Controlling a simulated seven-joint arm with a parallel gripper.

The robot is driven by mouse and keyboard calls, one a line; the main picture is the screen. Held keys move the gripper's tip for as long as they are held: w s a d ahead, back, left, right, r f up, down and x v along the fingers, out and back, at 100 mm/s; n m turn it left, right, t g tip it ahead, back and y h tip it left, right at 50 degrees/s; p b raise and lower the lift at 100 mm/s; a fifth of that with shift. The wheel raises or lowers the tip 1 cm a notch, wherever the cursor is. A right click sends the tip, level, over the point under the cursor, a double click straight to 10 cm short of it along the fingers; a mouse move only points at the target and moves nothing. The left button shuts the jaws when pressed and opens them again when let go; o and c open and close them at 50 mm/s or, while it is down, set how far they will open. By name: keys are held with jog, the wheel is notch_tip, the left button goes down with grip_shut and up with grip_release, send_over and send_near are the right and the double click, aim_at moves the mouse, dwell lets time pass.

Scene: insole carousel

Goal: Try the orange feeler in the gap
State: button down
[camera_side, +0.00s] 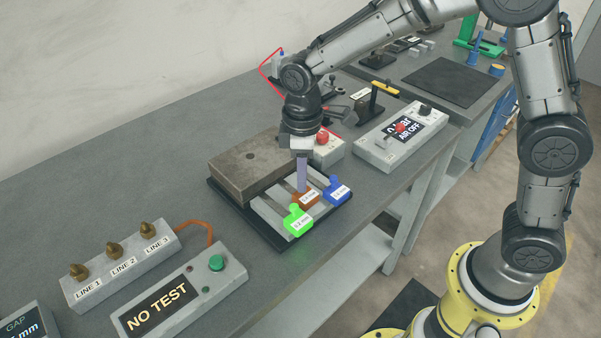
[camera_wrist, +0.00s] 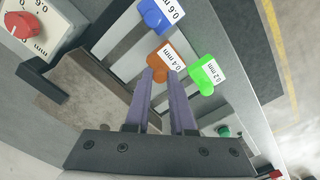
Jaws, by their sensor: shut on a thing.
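The orange feeler (camera_side: 307,201), labelled 0.4 mm in the wrist view (camera_wrist: 173,59), lies between the green feeler (camera_side: 298,219) and the blue feeler (camera_side: 335,190) on a black tray (camera_side: 283,247). The green one (camera_wrist: 203,75) reads 0.2 mm and the blue one (camera_wrist: 155,15) 0.6 mm. My gripper (camera_side: 302,188) points down with its purple fingers at the orange tab. In the wrist view, the fingertips (camera_wrist: 161,74) are shut on this tab. A heavy grey-brown block (camera_side: 248,165) stands behind the feelers. I cannot make out the gap itself.
A NO TEST box (camera_side: 180,290) with a green button and a row of brass knobs (camera_side: 120,265) stand at front left. A GAP display (camera_side: 22,325) is cut off at the corner. An AIR OFF box (camera_side: 398,138) stands at right. Bench surface left of the block is clear.

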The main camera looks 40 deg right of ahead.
jog(key=shift+s, duration=2.1)
jog(key=c, duration=0.8)
grip_release()
jog(key=shift+o, duration=0.2)
jog(key=shift+w+r, duration=0.1)
notch_tip(320, 180, up, 14)
